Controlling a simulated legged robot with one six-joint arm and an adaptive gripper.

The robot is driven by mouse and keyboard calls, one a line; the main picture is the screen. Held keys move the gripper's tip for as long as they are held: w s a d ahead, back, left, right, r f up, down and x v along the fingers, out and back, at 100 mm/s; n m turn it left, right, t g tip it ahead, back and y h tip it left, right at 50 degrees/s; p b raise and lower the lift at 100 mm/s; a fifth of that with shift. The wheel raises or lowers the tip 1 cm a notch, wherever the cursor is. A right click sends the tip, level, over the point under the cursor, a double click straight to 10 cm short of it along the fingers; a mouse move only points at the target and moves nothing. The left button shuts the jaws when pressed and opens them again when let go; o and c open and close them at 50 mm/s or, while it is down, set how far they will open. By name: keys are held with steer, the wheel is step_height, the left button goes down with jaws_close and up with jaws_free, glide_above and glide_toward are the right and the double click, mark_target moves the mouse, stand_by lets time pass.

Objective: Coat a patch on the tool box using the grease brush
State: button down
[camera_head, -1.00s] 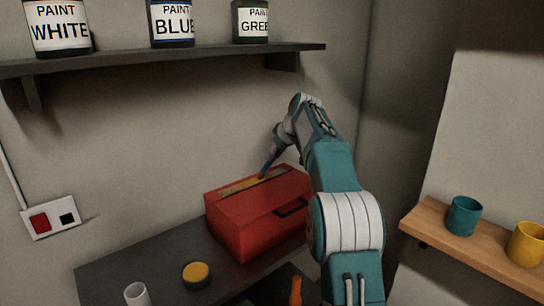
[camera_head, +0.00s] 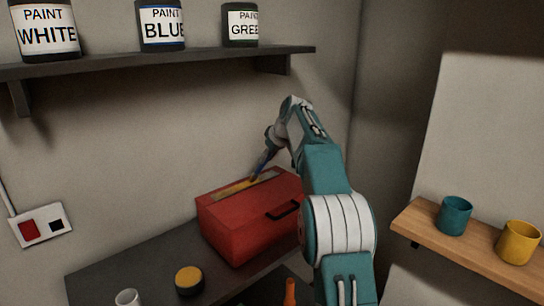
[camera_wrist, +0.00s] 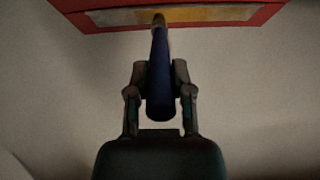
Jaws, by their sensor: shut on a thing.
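The red tool box (camera_head: 240,230) stands on the dark bench with its dark handle facing me. A pale strip (camera_head: 225,191) runs along its top, with a yellow coating on its middle part. My gripper (camera_head: 271,138) is above the box's back side, shut on the blue-handled grease brush (camera_head: 262,162). The brush slants down, and its tip is at the yellow part of the strip. In the wrist view my gripper (camera_wrist: 160,82) holds the blue handle (camera_wrist: 160,60) between its fingers. The brush tip overlaps the yellow area (camera_wrist: 185,15); exact contact is hard to tell.
A round tin with a yellow top (camera_head: 189,279) and a white cup (camera_head: 128,298) are on the bench (camera_head: 140,268). An orange handle (camera_head: 290,291) shows at the bottom. Paint cans stand on the shelf (camera_head: 200,57) above. A wooden shelf (camera_head: 470,252) with two cups is at right.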

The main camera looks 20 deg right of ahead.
steer(key=s+a, duration=0.3)
steer(key=a, duration=0.7)
steer(key=s+a, duration=0.3)
steer(key=a, duration=0.7)
steer(key=shift+s+a, duration=0.3)
steer(key=shift+s, duration=0.05)
stand_by(1.6)
steer(key=shift+r, duration=0.1)
steer(key=shift+r, duration=3)
steer(key=shift+r, duration=1.5)
